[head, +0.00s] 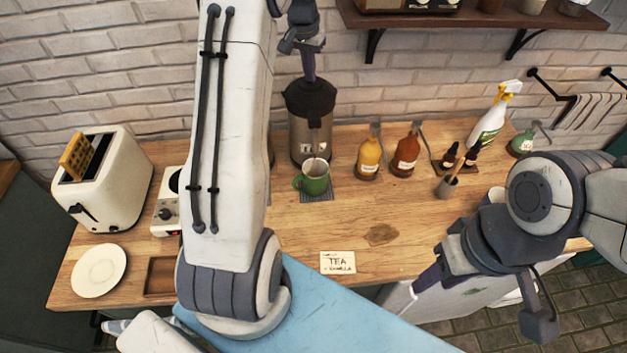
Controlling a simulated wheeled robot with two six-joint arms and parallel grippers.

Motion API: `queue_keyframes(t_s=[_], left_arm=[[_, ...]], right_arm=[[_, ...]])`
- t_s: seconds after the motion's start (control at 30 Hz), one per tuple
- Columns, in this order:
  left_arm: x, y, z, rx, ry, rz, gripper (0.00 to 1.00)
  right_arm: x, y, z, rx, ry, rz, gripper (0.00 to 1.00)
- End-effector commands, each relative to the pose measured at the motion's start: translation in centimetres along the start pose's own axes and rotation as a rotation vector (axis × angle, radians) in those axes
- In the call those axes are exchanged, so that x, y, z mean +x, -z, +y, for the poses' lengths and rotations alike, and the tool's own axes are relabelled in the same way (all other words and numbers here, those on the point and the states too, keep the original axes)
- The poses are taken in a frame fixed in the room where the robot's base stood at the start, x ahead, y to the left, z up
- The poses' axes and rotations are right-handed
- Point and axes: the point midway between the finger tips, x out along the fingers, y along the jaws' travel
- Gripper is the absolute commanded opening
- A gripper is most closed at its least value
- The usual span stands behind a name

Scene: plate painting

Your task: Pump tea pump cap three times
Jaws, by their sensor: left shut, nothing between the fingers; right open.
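The tea dispenser (311,135) stands upright at the back of the counter, with a brownish metal body and a black top (310,97). My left gripper (308,78) is shut and empty, pointing down directly over the black top. Its tip meets or nearly meets the pump cap, which it hides; I cannot tell whether they touch. A green mug (314,178) stands on a dark slatted tray right in front of the dispenser. My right gripper (484,302) is open and empty at the lower right, at the counter's front edge, far from the dispenser.
An amber bottle (368,157) and a brown bottle (405,153) stand right of the dispenser. A white spray bottle (489,125) is further right. A toaster (105,185) and plate (98,270) are left. A card reading TEA + VANILLA (338,262) lies in front. A shelf (470,17) overhangs.

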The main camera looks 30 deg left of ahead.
Motion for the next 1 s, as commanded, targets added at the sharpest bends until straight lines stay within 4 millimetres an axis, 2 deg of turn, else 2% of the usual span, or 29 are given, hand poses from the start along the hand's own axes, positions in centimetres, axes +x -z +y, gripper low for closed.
queue_keyframes(t_s=[0.03, 0.37, 1.0], left_arm=[[0.6, -0.2, 0.0, 0.0, -0.001, -0.005, 0.0], [0.2, -0.1, 0.0, 0.0, -0.002, -0.006, 0.0], [-3.6, 0.7, 0.0, 0.0, -0.001, -0.005, 0.0]], right_arm=[[0.3, 0.0, 0.0, 0.0, 0.0, 0.0, 0.44], [-0.1, 0.0, 0.0, 0.0, 0.0, 0.0, 0.44], [-3.3, 0.2, -0.2, 0.0, 0.0, 0.0, 0.44]])
